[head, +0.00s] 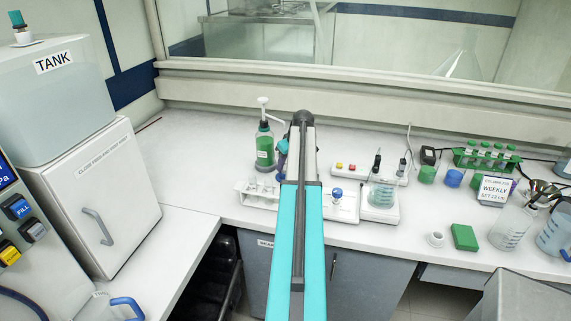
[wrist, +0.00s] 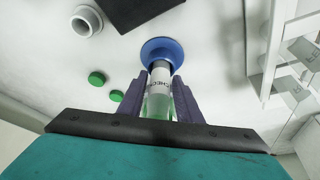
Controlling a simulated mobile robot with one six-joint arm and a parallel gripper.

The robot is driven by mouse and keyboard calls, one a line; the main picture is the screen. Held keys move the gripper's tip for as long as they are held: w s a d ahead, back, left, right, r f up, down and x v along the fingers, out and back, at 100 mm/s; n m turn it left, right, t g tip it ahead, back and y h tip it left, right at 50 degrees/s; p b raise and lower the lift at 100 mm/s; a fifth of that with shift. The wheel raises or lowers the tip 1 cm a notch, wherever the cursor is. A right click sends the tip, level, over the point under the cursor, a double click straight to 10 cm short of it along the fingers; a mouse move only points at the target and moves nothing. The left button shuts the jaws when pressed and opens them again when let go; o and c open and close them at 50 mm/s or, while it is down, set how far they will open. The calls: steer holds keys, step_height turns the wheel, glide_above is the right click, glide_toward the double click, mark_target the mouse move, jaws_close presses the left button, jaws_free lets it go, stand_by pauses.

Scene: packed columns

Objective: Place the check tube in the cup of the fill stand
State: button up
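The check tube (wrist: 160,78) is between the two purple fingers of my gripper (wrist: 161,88) in the wrist view. It has a white label with dark letters, a dark band and greenish contents. The fingers lie against both its sides. A round blue disc (wrist: 162,51) is at its far end; I cannot tell whether it belongs to the tube. In the head view my arm hides most of the gripper; a purple part (head: 281,165) shows left of the arm, near the green pump bottle. I cannot clearly identify the fill stand or its cup.
A green pump bottle (head: 264,148) and white tube rack (head: 257,192) stand left of my arm. A beaker (head: 382,194) stands on a white device to the right.

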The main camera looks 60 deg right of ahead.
steer(key=shift+o, duration=0.7)
steer(key=shift+r, duration=0.2)
steer(key=b+v, duration=0.3)
steer(key=v, duration=0.9)
steer(key=shift+r, duration=0.1)
stand_by(0.4)
